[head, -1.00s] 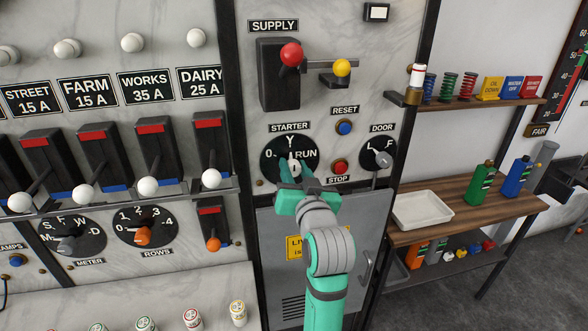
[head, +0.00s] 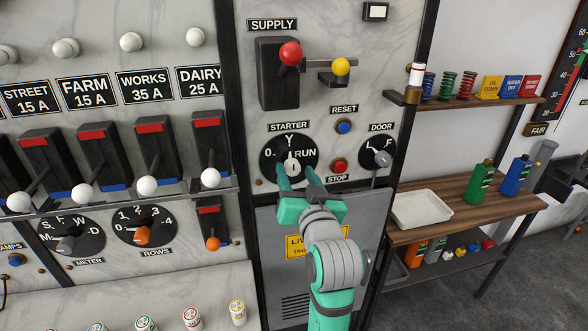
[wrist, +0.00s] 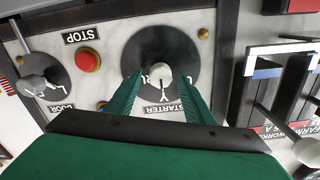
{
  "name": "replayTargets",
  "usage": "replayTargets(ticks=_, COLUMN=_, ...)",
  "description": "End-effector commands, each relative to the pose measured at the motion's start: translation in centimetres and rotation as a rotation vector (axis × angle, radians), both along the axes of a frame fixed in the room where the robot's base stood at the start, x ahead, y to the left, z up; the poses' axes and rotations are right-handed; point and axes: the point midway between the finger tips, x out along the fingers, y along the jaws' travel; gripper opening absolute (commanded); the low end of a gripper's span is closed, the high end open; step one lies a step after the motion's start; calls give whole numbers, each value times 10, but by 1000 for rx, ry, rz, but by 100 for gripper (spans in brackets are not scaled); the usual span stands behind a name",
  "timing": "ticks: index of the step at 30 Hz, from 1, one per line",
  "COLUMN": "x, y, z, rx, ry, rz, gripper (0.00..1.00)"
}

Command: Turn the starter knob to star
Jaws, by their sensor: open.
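The starter knob (head: 291,168) is a small pale knob on a round black dial (head: 269,167) marked 0, Y and RUN, under the STARTER label (head: 289,126). It seems to point up at the Y, the star mark. My gripper (head: 298,176) is open just in front of the lower part of the dial, with nothing held. In the wrist view the panel is upside down. The knob (wrist: 161,74) shows between the two green fingers of my gripper (wrist: 160,82), with a gap on both sides.
The red STOP button (head: 340,166) and blue RESET button (head: 344,127) are close on the right, with the DOOR knob (head: 382,158) beyond. The SUPPLY switch (head: 277,85) is above. A lever with a white ball (head: 210,178) juts out on the left.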

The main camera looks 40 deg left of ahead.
Motion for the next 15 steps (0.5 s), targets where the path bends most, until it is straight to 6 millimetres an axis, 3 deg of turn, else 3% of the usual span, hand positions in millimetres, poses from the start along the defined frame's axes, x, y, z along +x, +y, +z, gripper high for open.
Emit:
replayTargets(ticks=6, x=-27, y=-33, z=0, rx=1, ry=0, rz=-2, gripper=47)
replayTargets(ticks=15, x=-49, y=-58, z=0, rx=1, ry=1, rz=0, gripper=47)
